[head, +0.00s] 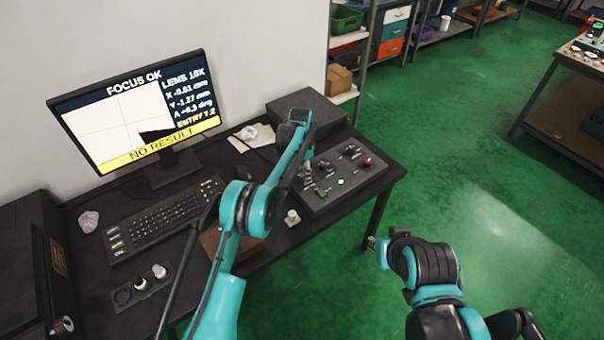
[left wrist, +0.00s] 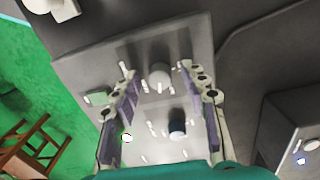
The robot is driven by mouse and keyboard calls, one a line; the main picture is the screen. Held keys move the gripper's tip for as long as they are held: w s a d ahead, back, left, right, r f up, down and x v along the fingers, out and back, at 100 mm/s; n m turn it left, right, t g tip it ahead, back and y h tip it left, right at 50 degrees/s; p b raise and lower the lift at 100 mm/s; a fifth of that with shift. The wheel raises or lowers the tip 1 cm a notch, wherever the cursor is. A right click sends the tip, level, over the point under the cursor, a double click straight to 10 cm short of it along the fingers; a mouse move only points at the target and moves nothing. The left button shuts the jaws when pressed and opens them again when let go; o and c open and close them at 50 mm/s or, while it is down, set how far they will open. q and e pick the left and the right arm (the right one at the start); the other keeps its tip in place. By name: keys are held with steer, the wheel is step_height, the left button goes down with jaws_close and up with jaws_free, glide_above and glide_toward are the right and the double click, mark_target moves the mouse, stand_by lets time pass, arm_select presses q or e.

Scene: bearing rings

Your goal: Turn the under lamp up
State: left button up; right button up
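My left gripper (head: 306,176) is over the panel's left part. In the left wrist view its two fingers stand apart, with a light grey knob (left wrist: 159,76) between their tips and no clear contact. A dark blue-capped knob (left wrist: 177,129) shows nearer the palm. My right gripper (head: 376,246) is off the desk's front edge; its fingers are unclear.
A monitor (head: 135,115) reads "FOCUS OK", "NO RESULT" and "ENTRY Y.2". A keyboard (head: 165,218) lies before it. A dark grey box (head: 306,108) stands behind the panel. A small whitish piece (head: 292,217) sits just left of the panel. Open green floor lies to the right.

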mark_target(301, 174)
arm_select(q)
steer(key=shift+r, duration=0.1)
step_height(301, 174, up, 12)
steer(key=shift+w, duration=0.2)
stand_by(0.3)
